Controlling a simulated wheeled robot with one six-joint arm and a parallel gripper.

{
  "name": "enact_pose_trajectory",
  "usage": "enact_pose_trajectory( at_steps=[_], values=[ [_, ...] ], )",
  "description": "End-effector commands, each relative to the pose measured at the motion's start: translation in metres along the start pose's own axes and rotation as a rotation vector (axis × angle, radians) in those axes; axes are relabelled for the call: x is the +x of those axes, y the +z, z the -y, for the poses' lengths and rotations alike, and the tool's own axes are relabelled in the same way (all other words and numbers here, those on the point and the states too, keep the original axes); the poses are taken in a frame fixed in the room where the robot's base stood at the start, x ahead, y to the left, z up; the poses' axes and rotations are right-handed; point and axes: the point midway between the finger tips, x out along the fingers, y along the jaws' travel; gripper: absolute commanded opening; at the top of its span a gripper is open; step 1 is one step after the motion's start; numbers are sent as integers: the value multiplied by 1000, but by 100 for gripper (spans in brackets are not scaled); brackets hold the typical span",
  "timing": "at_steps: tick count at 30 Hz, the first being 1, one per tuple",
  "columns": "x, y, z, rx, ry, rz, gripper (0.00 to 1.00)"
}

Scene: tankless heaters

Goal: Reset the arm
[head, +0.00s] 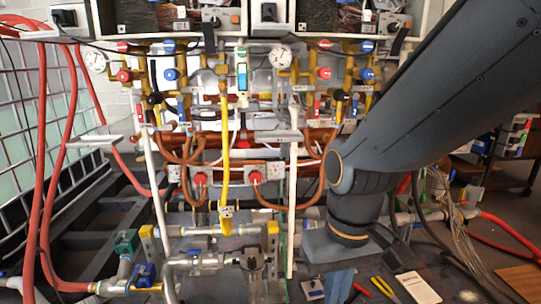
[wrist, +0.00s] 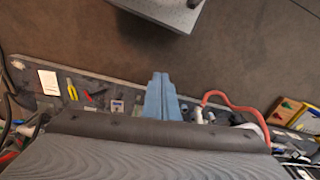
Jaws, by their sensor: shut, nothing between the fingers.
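My gripper (head: 339,287) hangs from the dark grey arm at the lower right of centre in the head view. Its blue fingers point down and the tips are cut off by the lower edge. In the wrist view the two blue fingers (wrist: 160,95) lie side by side, shut, with nothing seen between them. The tankless heater rig (head: 230,130), with its pipes, valves and gauges, stands behind and to the left of the gripper. My arm hides part of its right side.
A white card (head: 417,287) and yellow-handled pliers (head: 383,287) lie on the rig's base, right of the gripper. They also show in the wrist view, as a card (wrist: 48,82) and pliers (wrist: 71,89). Red hoses (head: 45,160) run down the left. Brown floor (wrist: 100,40) is open.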

Motion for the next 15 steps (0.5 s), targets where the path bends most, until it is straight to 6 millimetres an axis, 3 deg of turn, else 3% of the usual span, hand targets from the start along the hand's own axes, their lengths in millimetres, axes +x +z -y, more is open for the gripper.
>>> enact_pose_trajectory(
  at_steps=[1,3,15],
  values=[
    [-16,3,-5,21,3,3,0],
    [-27,5,-13,48,7,3,0],
    [-86,20,-58,191,27,5,0]
  ],
)
